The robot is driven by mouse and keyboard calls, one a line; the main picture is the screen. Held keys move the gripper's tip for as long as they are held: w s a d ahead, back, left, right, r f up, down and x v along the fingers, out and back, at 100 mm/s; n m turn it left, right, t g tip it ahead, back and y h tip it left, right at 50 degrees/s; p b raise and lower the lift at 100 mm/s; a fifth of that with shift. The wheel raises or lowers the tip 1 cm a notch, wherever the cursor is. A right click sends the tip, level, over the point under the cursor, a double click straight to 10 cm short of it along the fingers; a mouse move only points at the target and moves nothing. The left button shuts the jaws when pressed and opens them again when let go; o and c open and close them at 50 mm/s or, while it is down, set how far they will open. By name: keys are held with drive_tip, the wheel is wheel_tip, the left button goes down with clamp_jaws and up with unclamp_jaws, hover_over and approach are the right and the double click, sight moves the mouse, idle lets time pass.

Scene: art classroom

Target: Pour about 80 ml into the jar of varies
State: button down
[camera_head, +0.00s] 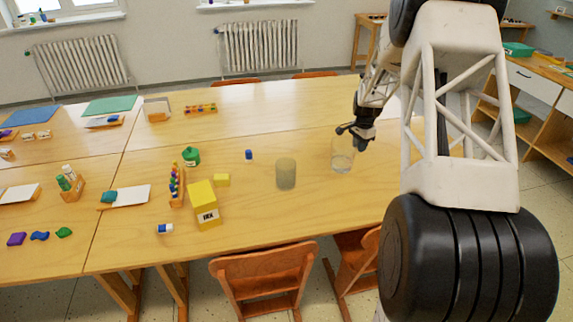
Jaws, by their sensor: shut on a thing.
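A clear glass (342,161) stands upright, or nearly so, at the right of the long wooden table. My gripper (352,132) is at its upper rim and shut on it; the fingers are small and dark here. Whether the glass touches the table is hard to tell. A cloudy grey-green glass jar (286,174) stands upright to the left of the clear glass, apart from it. The liquid level in either is too faint to read.
A yellow carton marked INK (206,207), a yellow block (222,180), a green pot (191,156), a small blue bottle (249,155) and a paint rack (177,187) stand left of the jar. Chairs (263,279) line the front edge. The table behind the jar is clear.

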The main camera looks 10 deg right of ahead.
drive_tip(key=w+a+n, duration=0.1)
drive_tip(key=w+a, duration=0.2)
drive_tip(key=w+a+f+n, duration=0.1)
drive_tip(key=w+a, duration=0.2)
drive_tip(key=w+a+f+n, duration=0.1)
drive_tip(key=w+a, duration=0.2)
drive_tip(key=a, duration=0.1)
drive_tip(key=shift+w+a, duration=0.1)
drive_tip(key=s+a+r+t+h, duration=0.2)
drive_tip(key=a+r+t+h, duration=0.1)
drive_tip(key=a+r+h, duration=0.1)
drive_tip(key=s+a+r+t+h, duration=0.3)
drive_tip(key=a+r+h, duration=0.1)
drive_tip(key=r, duration=0.4)
drive_tip(key=shift+s+a+r+h, duration=0.25)
drive_tip(key=shift+a+h, duration=0.1)
drive_tip(key=shift+h, duration=0.55)
drive_tip(key=shift+s+a+r+t+h, duration=0.3)
drive_tip(key=shift+a+r+t+h, duration=0.25)
drive_tip(key=shift+r+h, duration=0.15)
drive_tip(key=shift+s+a+r+t+h, duration=0.2)
drive_tip(key=shift+s+a+r+h, duration=0.15)
drive_tip(key=shift+a, duration=0.25)
drive_tip(key=shift+s+a+r+t+h, duration=0.15)
drive_tip(key=shift+s+a+r+h, duration=0.1)
drive_tip(key=shift+s+a+h, duration=0.25)
idle(2.3)
